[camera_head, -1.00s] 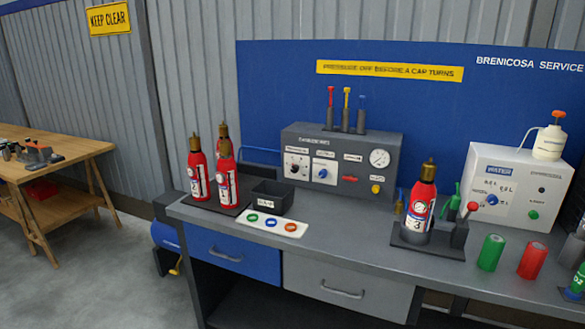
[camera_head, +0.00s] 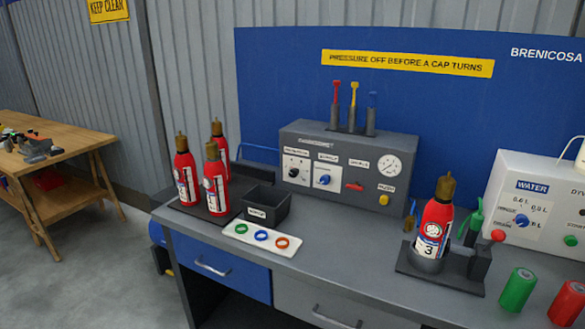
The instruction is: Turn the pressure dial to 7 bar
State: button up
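The grey control box (camera_head: 345,150) stands at the back of the bench. Its front has a black-knobbed dial on a white plate (camera_head: 296,168) at the left and a blue-knobbed dial (camera_head: 323,180) beside it. Their labels and scale marks are too small to read surely, so I cannot tell which is the pressure dial or its setting. A round white gauge (camera_head: 389,167) sits at the right of the same front; its reading is unclear. My gripper is not in view.
A red lever (camera_head: 354,188) and a yellow button (camera_head: 384,199) are on the box. Red extinguishers (camera_head: 215,182), a black bin (camera_head: 265,205) and a ring tray (camera_head: 261,238) stand front left. An extinguisher in a holder (camera_head: 432,228) and a water unit (camera_head: 532,205) are right. Bench space before the box is clear.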

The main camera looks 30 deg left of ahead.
aim_at(294, 173)
jog(key=z, duration=0.05)
jog(key=i, duration=0.1)
jog(key=z, duration=0.3)
jog(key=k, duration=0.2)
jog(key=u, duration=2.55)
jog(key=i, duration=0.85)
jog(key=u, duration=0.1)
